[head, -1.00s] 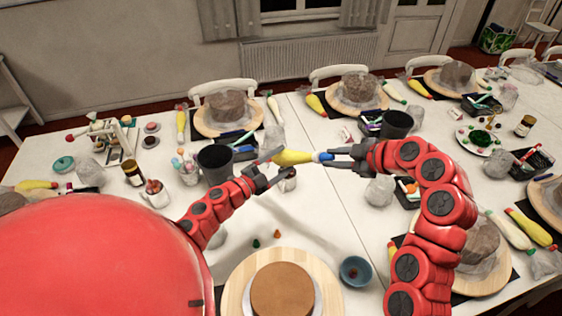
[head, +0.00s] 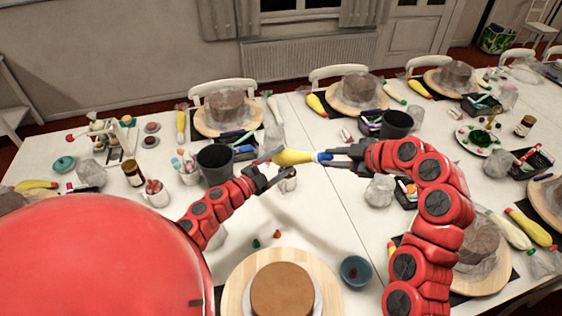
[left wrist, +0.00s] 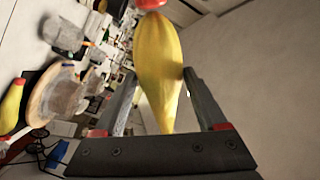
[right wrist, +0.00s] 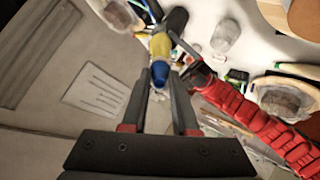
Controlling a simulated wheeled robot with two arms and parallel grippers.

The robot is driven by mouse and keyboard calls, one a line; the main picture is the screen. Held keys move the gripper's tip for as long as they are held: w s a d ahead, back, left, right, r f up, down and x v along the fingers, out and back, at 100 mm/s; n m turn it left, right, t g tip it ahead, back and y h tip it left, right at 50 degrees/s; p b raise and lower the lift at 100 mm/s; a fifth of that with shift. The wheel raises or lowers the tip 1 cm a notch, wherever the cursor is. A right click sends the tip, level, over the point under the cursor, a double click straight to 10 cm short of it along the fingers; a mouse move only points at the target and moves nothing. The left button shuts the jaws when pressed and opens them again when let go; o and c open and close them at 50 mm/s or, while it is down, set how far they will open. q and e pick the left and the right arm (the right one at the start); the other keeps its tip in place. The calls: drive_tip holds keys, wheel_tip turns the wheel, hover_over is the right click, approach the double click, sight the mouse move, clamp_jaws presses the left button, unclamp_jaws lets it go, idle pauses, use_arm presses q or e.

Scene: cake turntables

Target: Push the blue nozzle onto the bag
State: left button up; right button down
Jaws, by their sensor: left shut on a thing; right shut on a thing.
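The yellow bag (head: 294,157) is held in the air above the table, lying roughly level in the head view. My left gripper (head: 268,168) is shut on the bag near its left end. The left wrist view shows the bag (left wrist: 158,55) between the two fingers. The blue nozzle (head: 323,157) is at the bag's right end, in line with it. My right gripper (head: 338,157) is shut on the nozzle. In the right wrist view the nozzle (right wrist: 160,72) meets the yellow bag (right wrist: 161,46); how deeply they are joined cannot be told.
A dark grey cup (head: 215,163) stands left of my left gripper, another dark cup (head: 396,124) behind my right arm. A brown cake (head: 282,290) on a wooden turntable and a blue bowl (head: 355,270) are in front. The table between is mostly clear.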

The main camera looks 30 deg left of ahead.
drive_tip(key=shift+a+f, duration=0.1)
drive_tip(key=shift+a, duration=0.1)
idle(0.6)
drive_tip(key=c, duration=0.6)
unclamp_jaws()
drive_tip(key=v, duration=0.7)
drive_tip(key=shift+d, duration=0.25)
